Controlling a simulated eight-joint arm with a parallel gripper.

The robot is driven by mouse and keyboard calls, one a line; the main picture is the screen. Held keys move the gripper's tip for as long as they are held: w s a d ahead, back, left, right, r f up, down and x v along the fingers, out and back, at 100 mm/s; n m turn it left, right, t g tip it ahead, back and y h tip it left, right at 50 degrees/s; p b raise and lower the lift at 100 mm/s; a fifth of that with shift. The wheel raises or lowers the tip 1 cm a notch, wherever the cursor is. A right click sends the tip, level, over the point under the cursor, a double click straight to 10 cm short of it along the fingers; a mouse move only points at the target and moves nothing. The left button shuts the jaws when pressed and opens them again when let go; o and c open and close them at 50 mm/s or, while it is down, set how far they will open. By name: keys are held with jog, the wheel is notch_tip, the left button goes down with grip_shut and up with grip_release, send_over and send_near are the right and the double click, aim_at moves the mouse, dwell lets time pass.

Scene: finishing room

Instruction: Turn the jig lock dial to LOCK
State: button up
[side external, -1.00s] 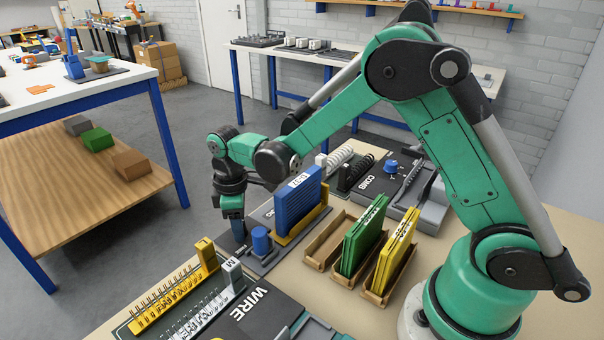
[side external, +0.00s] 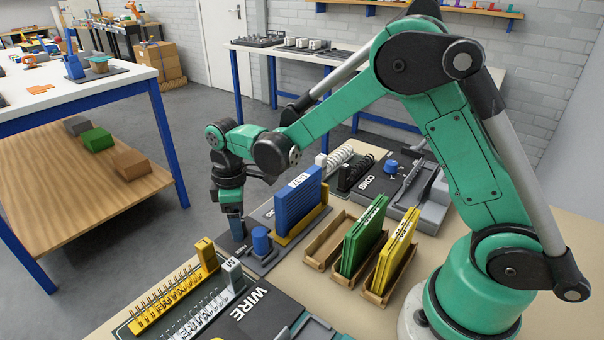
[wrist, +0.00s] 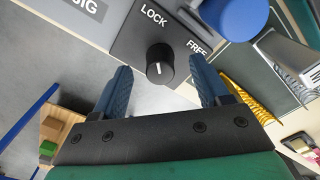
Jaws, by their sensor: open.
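The jig lock dial (wrist: 160,64) is a round black knob with a white line, set on a dark plate. The words LOCK (wrist: 153,15) and FREE (wrist: 197,48) are printed above it and to its right in the wrist view. I cannot tell exactly which word the line indicates. My gripper (wrist: 164,72) is open, its two blue fingers on either side of the dial, with gaps visible. In the side view my gripper (side external: 235,228) points down at the jig's left end, where the dial cannot be made out.
A blue cylinder (side external: 261,241) stands close right of my fingers, with an upright blue panel (side external: 297,203) behind it. Yellow and white combs (side external: 170,295) lie in front. Wooden holders with green (side external: 362,238) and yellow (side external: 397,246) boards stand to the right.

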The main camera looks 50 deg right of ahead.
jog(key=shift+r, duration=2.2)
jog(key=shift+s+d+r, duration=0.1)
jog(key=shift+s+r, duration=0.05)
jog(key=shift+r, duration=0.15)
jog(key=s+d+r+m+t, duration=0.1)
jog(key=s+r+m+t, duration=0.2)
jog(key=s+m, duration=0.1)
jog(key=s+d+r+m+t, duration=0.2)
jog(key=s+r+m+t, duration=0.1)
jog(key=s, duration=0.4)
jog(key=shift+s+d+m+t, duration=0.15)
jog(key=shift+d+m+t, duration=0.15)
jog(key=shift+m+t, duration=0.55)
